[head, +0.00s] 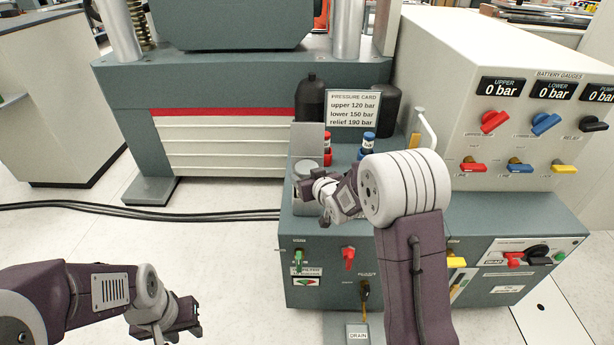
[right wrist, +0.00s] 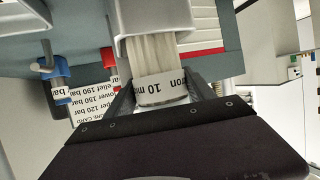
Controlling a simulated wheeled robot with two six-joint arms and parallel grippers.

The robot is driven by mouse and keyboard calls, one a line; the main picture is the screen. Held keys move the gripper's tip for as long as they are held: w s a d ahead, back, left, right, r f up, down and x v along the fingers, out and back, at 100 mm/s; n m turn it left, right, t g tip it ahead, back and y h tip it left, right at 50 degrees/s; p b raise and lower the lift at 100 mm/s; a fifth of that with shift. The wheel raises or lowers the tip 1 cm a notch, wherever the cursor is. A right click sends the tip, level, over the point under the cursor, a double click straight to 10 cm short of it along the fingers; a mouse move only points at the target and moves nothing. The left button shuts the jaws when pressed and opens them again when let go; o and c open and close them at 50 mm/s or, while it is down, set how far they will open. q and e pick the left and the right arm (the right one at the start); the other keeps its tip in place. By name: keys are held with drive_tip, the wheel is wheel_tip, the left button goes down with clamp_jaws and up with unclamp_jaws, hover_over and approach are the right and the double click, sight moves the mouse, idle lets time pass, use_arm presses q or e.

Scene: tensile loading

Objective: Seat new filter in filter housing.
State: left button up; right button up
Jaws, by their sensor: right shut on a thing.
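A white pleated filter (right wrist: 163,92) with a "10 micron" label band shows in the right wrist view. My right gripper (right wrist: 163,98) is shut on it, with one finger on each side of the band. The filter's other end meets a light grey, open-fronted part (right wrist: 190,20), which looks like the filter housing; I cannot tell how deep the filter sits. In the head view a grey round part (head: 303,168) stands beside my right gripper (head: 322,190), which hides the filter. My left gripper (head: 190,318) is low at the left, away from the bench; its jaw gap is unclear.
The bench carries red and blue fittings (head: 368,143), a pressure card (head: 352,110) and dark bottles (head: 311,98) behind. A gauge cabinet (head: 445,75) stands at right. Cables (head: 140,207) lie on the open floor at left.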

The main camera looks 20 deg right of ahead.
drive_tip(key=shift+f, duration=0.3)
drive_tip(key=o, duration=1.6)
drive_tip(key=shift+r, duration=0.15)
drive_tip(key=shift+s+r+p, duration=0.35)
drive_tip(key=shift+r+p, duration=0.3)
drive_tip(key=shift+r, duration=0.15)
drive_tip(key=p+v, duration=0.3)
drive_tip(key=v, duration=0.8)
drive_tip(key=s+f+g, duration=0.3)
drive_tip(key=s+g, duration=0.1)
drive_tip(key=s, duration=0.3)
drive_tip(key=s+f+m+g, duration=0.1)
drive_tip(key=s+f+g, duration=0.3)
drive_tip(key=s, duration=0.3)
drive_tip(key=s+f+g+h, duration=0.1)
drive_tip(key=s+f+g, duration=0.3)
drive_tip(key=s, duration=0.3)
drive_tip(key=shift+s+a+f, duration=0.15)
drive_tip(key=shift+s+a, duration=0.2)
drive_tip(key=shift+a, duration=0.05)
